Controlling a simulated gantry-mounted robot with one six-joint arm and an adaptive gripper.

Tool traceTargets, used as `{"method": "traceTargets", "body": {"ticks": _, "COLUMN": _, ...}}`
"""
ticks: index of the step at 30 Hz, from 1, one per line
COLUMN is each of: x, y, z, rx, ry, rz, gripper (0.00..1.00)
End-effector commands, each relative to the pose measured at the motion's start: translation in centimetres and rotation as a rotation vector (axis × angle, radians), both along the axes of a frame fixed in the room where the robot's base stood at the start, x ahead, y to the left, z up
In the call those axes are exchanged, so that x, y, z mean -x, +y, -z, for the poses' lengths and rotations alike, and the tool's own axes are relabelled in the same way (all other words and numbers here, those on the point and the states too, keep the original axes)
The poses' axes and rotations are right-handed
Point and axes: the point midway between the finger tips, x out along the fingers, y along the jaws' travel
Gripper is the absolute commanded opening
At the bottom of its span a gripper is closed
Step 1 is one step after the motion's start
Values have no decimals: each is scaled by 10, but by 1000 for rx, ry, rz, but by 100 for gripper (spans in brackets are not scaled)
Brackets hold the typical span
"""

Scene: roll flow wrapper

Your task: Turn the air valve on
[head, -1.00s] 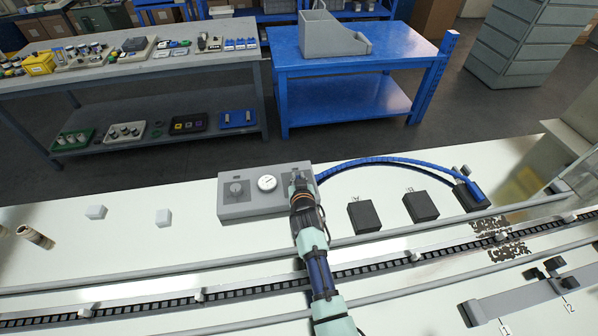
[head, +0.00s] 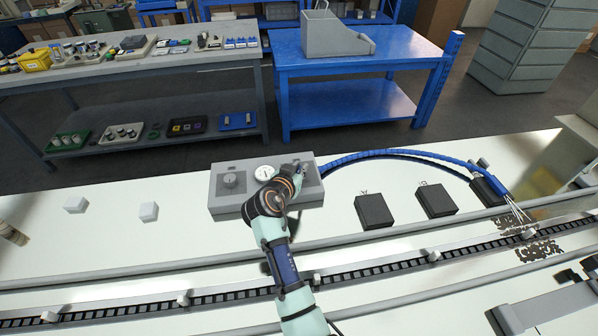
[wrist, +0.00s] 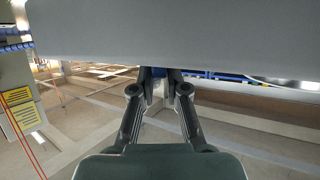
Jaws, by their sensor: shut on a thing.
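The grey air panel box (head: 228,207) stands on the white machine top. It carries a round gauge (head: 265,173) and a dark knob (head: 230,180) at the left. A blue hose (head: 400,153) leaves its right side and curves to a nozzle at the right. My gripper (head: 299,168) is at the right end of the panel's top, at the air valve, which it mostly hides. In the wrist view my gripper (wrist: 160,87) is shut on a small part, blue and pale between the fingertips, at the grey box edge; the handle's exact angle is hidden.
White streaks (head: 517,210) leave the blue nozzle (head: 492,186) towards the conveyor (head: 230,298) in front. Small white blocks (head: 149,211) lie at the left.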

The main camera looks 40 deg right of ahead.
Motion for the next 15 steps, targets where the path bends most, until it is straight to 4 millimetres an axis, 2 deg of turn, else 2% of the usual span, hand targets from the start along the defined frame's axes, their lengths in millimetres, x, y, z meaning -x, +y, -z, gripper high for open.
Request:
{"method": "traceTargets", "body": {"ticks": 7, "x": 1, "y": 1, "z": 4, "rx": -6, "ry": 6, "rz": 0, "gripper": 0}}
{"method": "traceTargets", "body": {"ticks": 8, "x": 1, "y": 0, "z": 5, "rx": -6, "ry": 6, "rz": 0, "gripper": 15}}
{"method": "traceTargets", "body": {"ticks": 12, "x": 1, "y": 0, "z": 4, "rx": -5, "ry": 5, "rz": -1, "gripper": 38}}
{"method": "traceTargets", "body": {"ticks": 15, "x": 1, "y": 0, "z": 3, "rx": -4, "ry": 4, "rz": -1, "gripper": 39}}
